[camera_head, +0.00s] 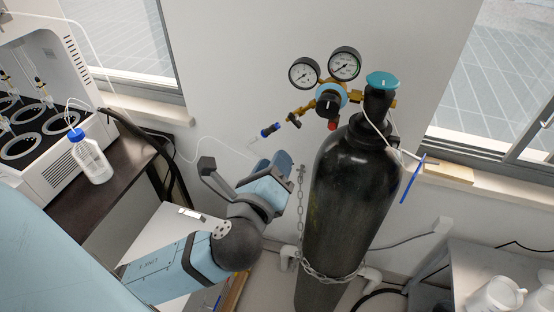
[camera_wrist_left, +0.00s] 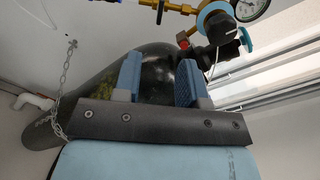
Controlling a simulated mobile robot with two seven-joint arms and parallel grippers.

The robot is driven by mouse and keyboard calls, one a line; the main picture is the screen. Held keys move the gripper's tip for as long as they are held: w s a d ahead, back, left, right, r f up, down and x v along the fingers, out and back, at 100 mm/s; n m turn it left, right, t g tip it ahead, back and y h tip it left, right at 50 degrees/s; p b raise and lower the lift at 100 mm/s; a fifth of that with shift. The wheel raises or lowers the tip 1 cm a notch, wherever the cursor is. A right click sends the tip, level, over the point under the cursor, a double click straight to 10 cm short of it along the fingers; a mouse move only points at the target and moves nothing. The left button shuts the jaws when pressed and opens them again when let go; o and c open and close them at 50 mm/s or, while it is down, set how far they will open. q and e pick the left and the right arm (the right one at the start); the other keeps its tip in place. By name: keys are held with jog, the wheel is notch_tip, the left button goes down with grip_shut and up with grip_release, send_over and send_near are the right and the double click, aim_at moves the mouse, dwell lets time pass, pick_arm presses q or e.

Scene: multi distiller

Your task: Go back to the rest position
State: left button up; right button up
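My left gripper (camera_head: 274,163) is raised to the left of a tall black gas cylinder (camera_head: 350,205) in the head view. In the left wrist view its two blue fingers (camera_wrist_left: 158,75) stand apart with nothing held between them. The cylinder (camera_wrist_left: 155,60) shows behind the fingers; I cannot tell the exact gap to it. My right gripper is in neither view.
The cylinder carries a regulator with two gauges (camera_head: 325,66) and a teal knob (camera_head: 382,79). A chain (camera_head: 330,277) circles it. A distiller machine (camera_head: 55,150) and a blue-capped bottle (camera_head: 90,158) stand left. A table with white containers (camera_head: 494,296) is at lower right.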

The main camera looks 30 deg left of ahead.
pick_arm(q)
jog(key=shift+f, duration=0.1)
jog(key=d+f+n+g+h, duration=0.2)
jog(key=f+n, duration=0.2)
jog(key=f, duration=0.5)
jog(key=d+f+n+g+h, duration=0.1)
jog(key=f+n+g+h, duration=0.15)
jog(key=f, duration=0.65)
jog(key=s+f+n+g+h, duration=0.1)
jog(key=s+f+n, duration=0.3)
jog(key=f+n, duration=0.3)
jog(key=s+f+n+g+h, duration=0.1)
jog(key=s+f+n+h, duration=0.1)
jog(key=s+f+n, duration=0.3)
notch_tip(320, 180, down, 4)
jog(key=n, duration=0.2)
jog(key=shift+d+r+n, duration=0.2)
jog(key=shift+d+n, duration=0.1)
jog(key=shift+n, duration=0.05)
